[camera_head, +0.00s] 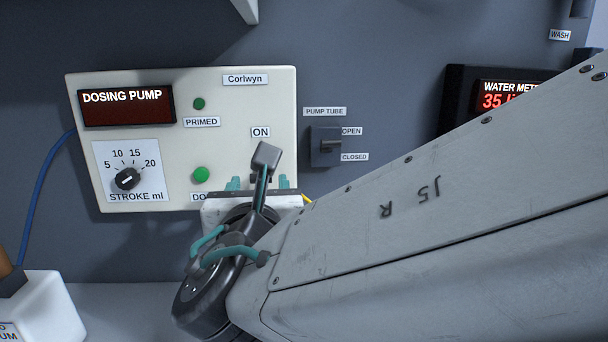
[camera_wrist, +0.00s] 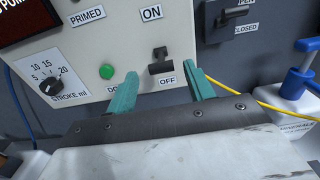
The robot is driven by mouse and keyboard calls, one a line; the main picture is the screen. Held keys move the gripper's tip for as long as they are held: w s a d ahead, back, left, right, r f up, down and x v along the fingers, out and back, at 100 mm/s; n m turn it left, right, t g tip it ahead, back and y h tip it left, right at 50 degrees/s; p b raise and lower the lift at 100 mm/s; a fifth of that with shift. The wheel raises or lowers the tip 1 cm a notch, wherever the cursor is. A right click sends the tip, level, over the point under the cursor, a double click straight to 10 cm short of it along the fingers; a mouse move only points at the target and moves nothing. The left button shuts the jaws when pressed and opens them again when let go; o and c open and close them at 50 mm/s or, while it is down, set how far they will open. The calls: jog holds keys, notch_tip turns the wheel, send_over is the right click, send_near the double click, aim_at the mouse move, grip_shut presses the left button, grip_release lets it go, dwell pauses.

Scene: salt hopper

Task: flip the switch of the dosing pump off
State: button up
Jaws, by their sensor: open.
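My gripper (camera_wrist: 162,74) is open, with one teal finger on each side of the switch and OFF label; contact is not visible. In the head view my gripper (camera_head: 259,181) and wrist hide most of the switch.
A pump tube lever (camera_head: 326,146) with OPEN and CLOSED labels is right of the panel. A water meter (camera_head: 500,95) is farther right, partly behind my arm. A yellow tube (camera_wrist: 270,107) and a blue-topped bottle (camera_wrist: 297,82) are right of my gripper. A white container (camera_head: 45,305) stands lower left.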

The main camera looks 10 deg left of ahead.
jog(key=shift+x, duration=2.25)
jog(key=shift+d, duration=0.1)
jog(key=c, duration=1)
jog(key=shift+f+t, duration=0.6)
jog(key=shift+t, duration=0.3)
jog(key=shift+w+f+t+y, duration=0.1)
jog(key=shift+f+t+y, duration=0.1)
jog(key=shift+t, duration=0.5)
jog(key=shift+w+f+t+y, duration=0.1)
jog(key=shift+f+t, duration=0.1)
jog(key=shift+t, duration=0.5)
jog(key=shift+s, duration=0.1)
jog(key=o, duration=1)
